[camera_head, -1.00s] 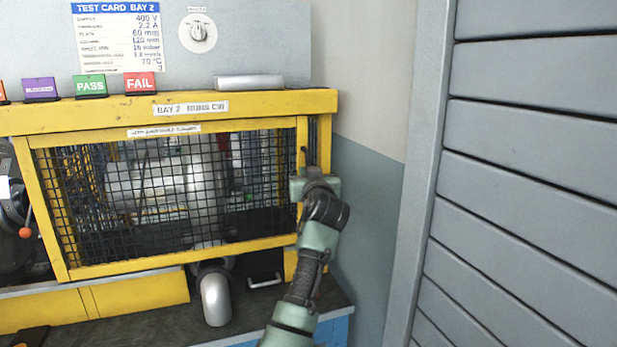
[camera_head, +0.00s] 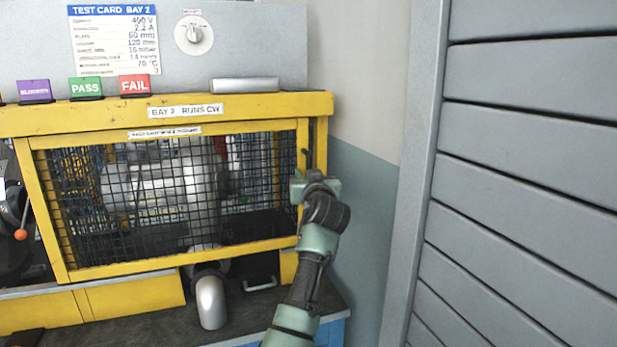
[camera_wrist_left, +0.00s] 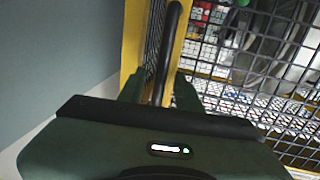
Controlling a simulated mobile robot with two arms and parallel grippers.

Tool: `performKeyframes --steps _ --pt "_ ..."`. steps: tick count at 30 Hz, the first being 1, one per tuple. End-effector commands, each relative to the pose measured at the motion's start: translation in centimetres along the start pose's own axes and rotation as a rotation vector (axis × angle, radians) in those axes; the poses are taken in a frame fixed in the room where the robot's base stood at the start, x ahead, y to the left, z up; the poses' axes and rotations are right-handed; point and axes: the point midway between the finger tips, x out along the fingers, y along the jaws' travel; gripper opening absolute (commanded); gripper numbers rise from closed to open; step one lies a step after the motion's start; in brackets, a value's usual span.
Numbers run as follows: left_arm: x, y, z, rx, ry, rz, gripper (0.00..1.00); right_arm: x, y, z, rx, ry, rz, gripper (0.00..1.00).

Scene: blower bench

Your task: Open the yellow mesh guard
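The yellow mesh guard (camera_head: 180,263) is a yellow frame with black wire mesh, closed across the front of the bench bay. A dark upright bar handle (camera_head: 304,158) is at its right edge. My left gripper (camera_head: 306,187) is at this handle. In the left wrist view the gripper (camera_wrist_left: 157,90) has its two green fingers on either side of the black handle (camera_wrist_left: 171,45), with narrow gaps showing beside the bar. The fingertips are hidden in the head view. My right gripper is in neither view.
Behind the mesh is grey machinery. A grey curved pipe (camera_head: 211,302) sticks out below the guard. A lever with an orange knob (camera_head: 20,234) is at the left. A wall (camera_head: 365,200) and grey slatted panel (camera_head: 530,190) stand close on the right.

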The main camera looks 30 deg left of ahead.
Motion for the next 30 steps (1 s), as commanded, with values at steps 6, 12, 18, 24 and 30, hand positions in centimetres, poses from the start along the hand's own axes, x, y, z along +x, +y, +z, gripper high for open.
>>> performKeyframes --steps 6,12,18,24,30 --pt "-2.4 0.1 0.0 -0.001 0.0 0.002 0.34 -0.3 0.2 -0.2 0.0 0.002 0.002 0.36" --pt "-5.7 0.1 0.1 -0.002 -0.001 0.003 0.34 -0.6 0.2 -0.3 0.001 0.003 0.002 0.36" --pt "-7.6 0.1 0.1 -0.001 -0.001 0.002 0.34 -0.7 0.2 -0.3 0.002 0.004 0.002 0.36" --pt "-7.8 0.1 0.1 0.001 -0.001 0.001 0.34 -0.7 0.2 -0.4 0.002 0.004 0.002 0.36" --pt "-7.8 0.1 0.1 0.001 -0.001 0.001 0.34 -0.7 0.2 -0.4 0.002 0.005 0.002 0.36"
